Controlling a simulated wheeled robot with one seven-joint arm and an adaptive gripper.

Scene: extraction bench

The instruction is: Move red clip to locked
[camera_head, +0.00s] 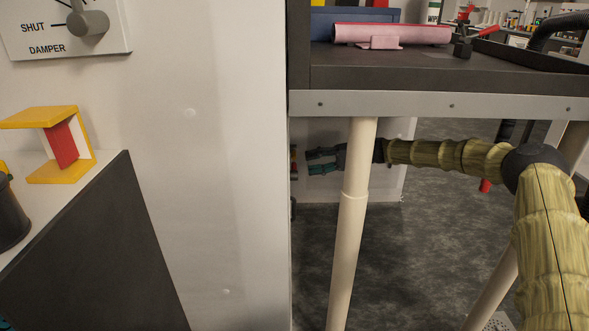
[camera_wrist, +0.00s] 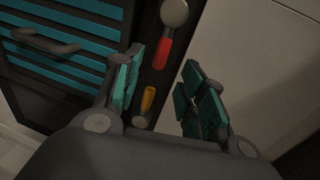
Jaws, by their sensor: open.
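A red clip-like lever (camera_wrist: 162,54) hangs below a round grey knob (camera_wrist: 174,12) on a dark narrow strip in the wrist view. It shows between the fingers of my gripper (camera_wrist: 161,62), apart from both. My gripper is open and empty, with teal finger pads on either side. In the head view my gripper (camera_head: 318,160) is under the bench, its fingertips close to the white panel's edge. A small red patch (camera_head: 293,152) shows there, partly hidden by the panel. I cannot tell whether the lever is in its locked position.
A yellow piece (camera_wrist: 148,100) sits below the red lever. A teal-striped drawer cabinet (camera_wrist: 60,50) is at left in the wrist view. The bench (camera_head: 440,72) stands above my arm, with a pale leg (camera_head: 350,220) in front of it. A white panel (camera_head: 220,190) stands left.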

